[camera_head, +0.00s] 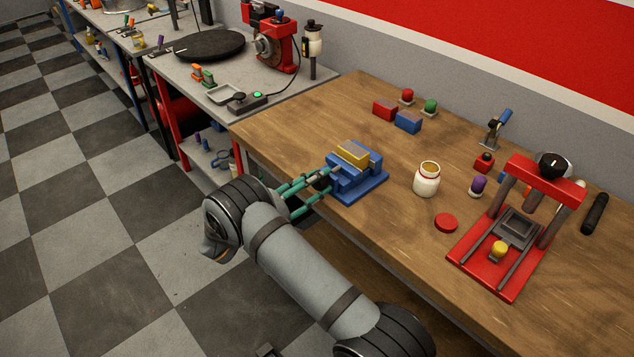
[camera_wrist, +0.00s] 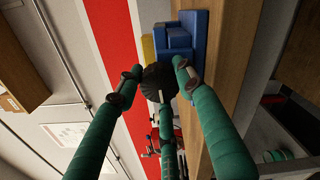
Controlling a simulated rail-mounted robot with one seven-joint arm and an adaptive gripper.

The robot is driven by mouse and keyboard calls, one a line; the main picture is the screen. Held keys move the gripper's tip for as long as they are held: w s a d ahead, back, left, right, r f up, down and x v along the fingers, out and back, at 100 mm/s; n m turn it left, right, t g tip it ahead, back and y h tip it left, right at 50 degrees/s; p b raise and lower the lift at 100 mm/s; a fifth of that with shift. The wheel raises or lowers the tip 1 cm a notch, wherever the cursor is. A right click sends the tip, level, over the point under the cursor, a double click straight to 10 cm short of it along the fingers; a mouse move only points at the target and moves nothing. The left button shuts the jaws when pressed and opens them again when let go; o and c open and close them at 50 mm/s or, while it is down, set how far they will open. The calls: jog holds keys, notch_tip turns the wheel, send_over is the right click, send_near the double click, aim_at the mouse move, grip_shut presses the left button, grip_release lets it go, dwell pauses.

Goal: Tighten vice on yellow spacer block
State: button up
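The blue vice (camera_head: 362,186) stands near the table's front left edge. The yellow spacer block (camera_head: 352,153) sits in the top of the vice, between its jaws; in the wrist view a yellow sliver of it (camera_wrist: 148,47) shows beside the blue vice body (camera_wrist: 196,30). My gripper (camera_head: 325,183) is at the vice's front left side, its green fingers spread around the vice's dark round knob (camera_wrist: 157,80). Gaps show between the side fingertips and the knob, and the third finger lies in front of it. Whether any finger touches the knob is unclear.
A white jar (camera_head: 427,180) and a red lid (camera_head: 445,223) stand right of the vice. A red press (camera_head: 482,262) is farther right. Red (camera_head: 384,110) and blue (camera_head: 408,122) blocks lie behind. A grey bench (camera_head: 222,90) adjoins at left.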

jog(key=o, duration=0.4)
jog(key=shift+f, duration=0.1)
jog(key=shift+a, duration=0.1)
jog(key=v, duration=1.2)
